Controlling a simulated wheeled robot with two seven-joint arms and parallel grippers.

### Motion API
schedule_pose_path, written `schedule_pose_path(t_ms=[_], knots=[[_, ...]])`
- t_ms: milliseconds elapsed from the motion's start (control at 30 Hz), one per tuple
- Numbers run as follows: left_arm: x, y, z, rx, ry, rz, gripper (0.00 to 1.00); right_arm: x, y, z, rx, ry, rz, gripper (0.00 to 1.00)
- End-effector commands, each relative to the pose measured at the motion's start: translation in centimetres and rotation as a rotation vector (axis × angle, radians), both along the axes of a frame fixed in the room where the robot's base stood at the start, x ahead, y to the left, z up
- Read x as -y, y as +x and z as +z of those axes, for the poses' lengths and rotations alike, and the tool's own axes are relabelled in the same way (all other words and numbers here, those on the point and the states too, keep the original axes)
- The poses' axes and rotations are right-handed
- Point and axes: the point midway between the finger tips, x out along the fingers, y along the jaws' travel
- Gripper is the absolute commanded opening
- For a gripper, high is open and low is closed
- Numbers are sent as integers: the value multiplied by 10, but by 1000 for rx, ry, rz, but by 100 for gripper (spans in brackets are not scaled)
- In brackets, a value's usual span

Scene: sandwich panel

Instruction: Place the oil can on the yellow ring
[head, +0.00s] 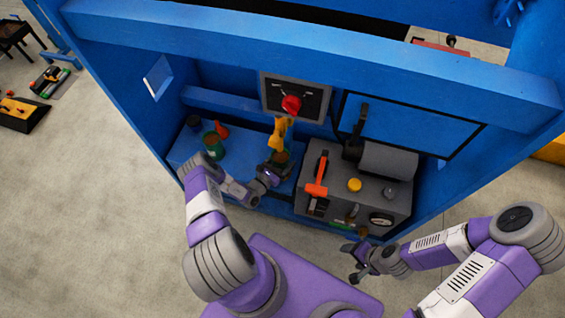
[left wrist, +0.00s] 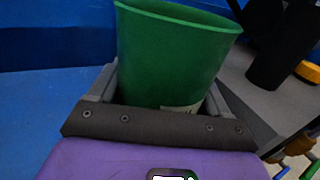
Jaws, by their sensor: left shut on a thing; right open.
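My left gripper (head: 273,174) is shut on a green tapered can (left wrist: 175,55), which stands between the jaws in the left wrist view. In the head view the can's brownish top (head: 281,158) shows just beyond the fingers, at the right end of the blue shelf. I cannot tell whether the can touches the shelf. Another green container (head: 212,145) stands further left on the shelf, close to a red-orange item (head: 222,130). I cannot make out a yellow ring in either view. My right gripper (head: 358,262) is open and empty, in front of the grey box.
The blue shelf (head: 240,150) has bare room in its middle. A yellow-orange part (head: 278,133) hangs under the red knob (head: 291,103), close above the held can. The grey box (head: 335,170) stands right of it, with an orange-red lever (head: 318,175) and a yellow button (head: 354,185).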

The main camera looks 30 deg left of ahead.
Motion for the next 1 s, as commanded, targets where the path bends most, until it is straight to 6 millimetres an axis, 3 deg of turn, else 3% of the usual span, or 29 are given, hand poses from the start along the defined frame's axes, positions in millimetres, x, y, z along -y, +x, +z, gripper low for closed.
schedule_pose_path(t_ms=[300, 333, 467, 800, 1000], knots=[[0, 1, 0, 4, 0, 1, 29, 0, 0, 2, 1, 0, 0, 70], [0, 0, -1, 1, 1, 1, 79, 0, 0, 2, 1, 0, 0, 70], [0, 0, -1, 1, 0, 0, 99, 0, 0, 2, 1, 0, 0, 70], [-1, -2, 3, 0, 0, 0, 100, 0, 0, 3, 1, 0, 0, 70], [-7, -38, 4, -3, -2, 4, 100, 0, 0, 17, 1, 0, 0, 70]])
